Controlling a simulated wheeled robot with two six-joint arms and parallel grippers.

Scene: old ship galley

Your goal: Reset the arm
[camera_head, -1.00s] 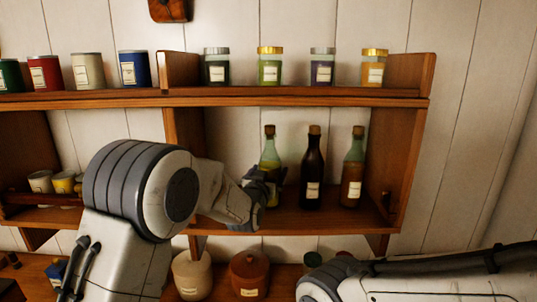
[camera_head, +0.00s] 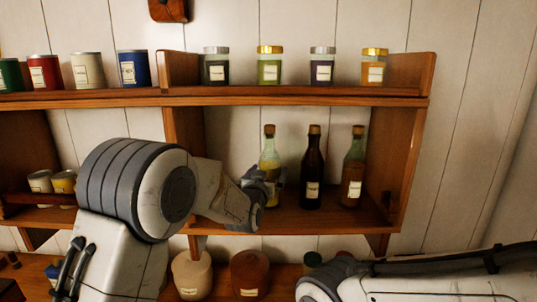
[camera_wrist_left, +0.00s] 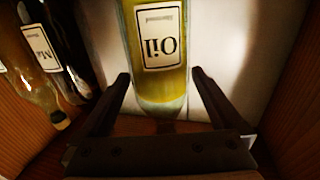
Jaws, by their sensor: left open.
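My left gripper (camera_head: 262,186) reaches into the lower shelf bay at the green-yellow oil bottle (camera_head: 270,152), which stands upright with a cork. In the left wrist view the gripper (camera_wrist_left: 160,76) is open, with one finger on each side of the bottle. The bottle, labelled "Oil" (camera_wrist_left: 158,40), appears upside down there. Gaps show between the fingers and the glass. In the head view the gripper hides the lower part of the bottle. My right gripper is out of view; only part of my right arm shows at the bottom right.
A dark brown bottle (camera_head: 312,165) and a green-brown bottle (camera_head: 353,165) stand to the right on the same shelf. The wooden shelf (camera_head: 300,97) above holds jars and tins. A wooden divider (camera_head: 184,130) stands left of the bay. Lidded pots (camera_head: 250,272) sit below.

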